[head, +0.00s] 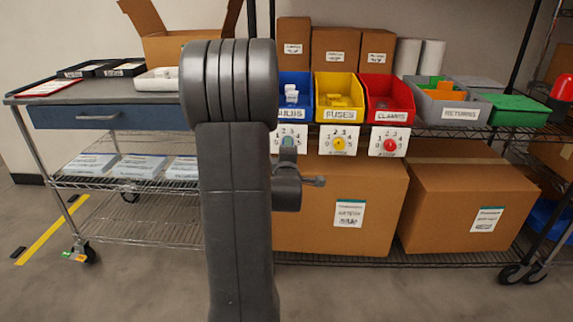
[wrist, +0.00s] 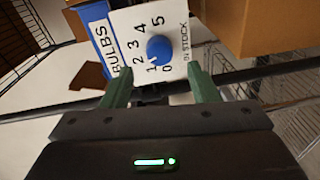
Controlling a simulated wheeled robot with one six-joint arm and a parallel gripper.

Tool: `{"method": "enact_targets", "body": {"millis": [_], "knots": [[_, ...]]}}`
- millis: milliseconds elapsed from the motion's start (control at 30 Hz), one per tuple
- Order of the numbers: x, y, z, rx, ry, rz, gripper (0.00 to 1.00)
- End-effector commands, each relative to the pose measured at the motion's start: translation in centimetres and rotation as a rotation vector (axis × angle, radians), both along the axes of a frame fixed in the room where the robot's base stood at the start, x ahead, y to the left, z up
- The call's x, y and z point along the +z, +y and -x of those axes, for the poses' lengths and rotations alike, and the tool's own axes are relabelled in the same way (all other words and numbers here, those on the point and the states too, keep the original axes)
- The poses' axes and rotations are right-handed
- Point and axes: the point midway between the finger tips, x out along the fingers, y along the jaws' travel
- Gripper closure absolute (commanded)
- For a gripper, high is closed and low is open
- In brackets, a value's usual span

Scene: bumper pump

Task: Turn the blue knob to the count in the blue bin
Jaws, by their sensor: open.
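The blue bin (head: 307,110), labelled BULBS, stands on the shelf at the left of the bin row. A few small white items (head: 291,93) show in it; my arm hides part of the bin, so I cannot tell their full number. The blue knob (wrist: 159,49) sits on a white plate (wrist: 137,27) marked 0 to 5. Its white mark appears to point at 1. My gripper (wrist: 160,88) is open and faces the plate, one green finger to each side below the knob, not closed on it.
A yellow FUSES bin (head: 338,98) with a yellow knob (head: 339,144) and a red CLAMPS bin (head: 388,100) with a red knob (head: 389,145) stand to the right. A grey RETURNS bin (head: 447,107) is further right. Cardboard boxes (head: 312,215) fill the shelf below.

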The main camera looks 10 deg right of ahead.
Motion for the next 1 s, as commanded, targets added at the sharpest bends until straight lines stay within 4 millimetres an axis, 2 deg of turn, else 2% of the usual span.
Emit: {"method": "enact_targets", "body": {"millis": [33, 200, 400, 600, 1000], "knots": [[0.3, 0.3, 1.2, 0.000, 0.002, 0.000, 0.46], [0.4, 1.2, 4.9, 0.001, 0.001, 0.000, 0.46], [0.5, 1.8, 7.9, 0.001, 0.000, 0.000, 0.46], [0.4, 2.1, 8.9, 0.000, 0.000, 0.000, 0.46], [0.4, 1.9, 8.5, 0.000, 0.000, 0.000, 0.46]]}}
